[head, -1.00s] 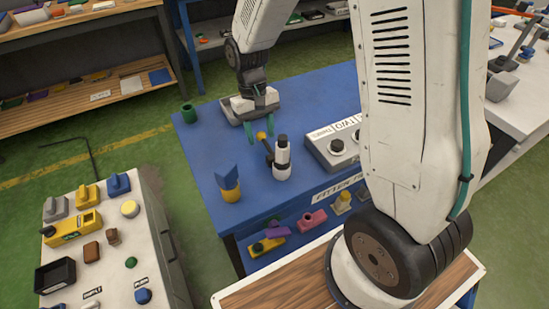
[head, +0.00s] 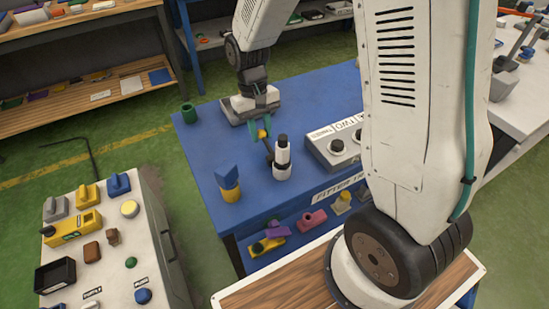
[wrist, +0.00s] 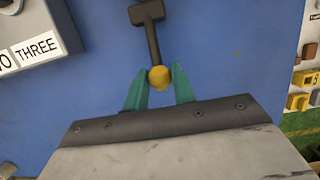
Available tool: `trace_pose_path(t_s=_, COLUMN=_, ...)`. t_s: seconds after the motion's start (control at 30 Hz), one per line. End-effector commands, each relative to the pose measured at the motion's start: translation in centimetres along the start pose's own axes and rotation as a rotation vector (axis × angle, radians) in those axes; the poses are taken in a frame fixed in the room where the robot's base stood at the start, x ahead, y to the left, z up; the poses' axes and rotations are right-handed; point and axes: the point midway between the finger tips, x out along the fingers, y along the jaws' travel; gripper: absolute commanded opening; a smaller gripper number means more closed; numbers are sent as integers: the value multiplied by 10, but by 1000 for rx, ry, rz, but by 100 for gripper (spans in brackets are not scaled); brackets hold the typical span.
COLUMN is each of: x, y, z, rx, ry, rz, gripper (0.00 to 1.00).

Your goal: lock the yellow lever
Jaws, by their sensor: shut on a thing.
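The yellow lever has a round yellow knob (head: 262,134) on a dark arm (head: 268,150), on the blue table (head: 205,150). In the wrist view the knob (wrist: 159,77) sits between the teal fingertips, and the dark arm (wrist: 153,42) runs up to a dark block at the top edge. My gripper (head: 260,133) is shut on the knob; it also shows in the wrist view (wrist: 158,84). The lever's foot is partly hidden beside a white and black cylinder in the head view.
The white and black cylinder (head: 282,162) stands close right of the lever. A grey box with dials (head: 328,150) is farther right. A blue and yellow piece (head: 229,185) stands front left, a green cup (head: 188,113) back left.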

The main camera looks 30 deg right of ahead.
Motion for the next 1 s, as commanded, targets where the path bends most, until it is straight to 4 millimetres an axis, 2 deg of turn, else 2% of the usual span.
trace_pose_path(t_s=1.0, x=-17, y=0, z=14, rx=0, ry=-3, rz=1, gripper=12)
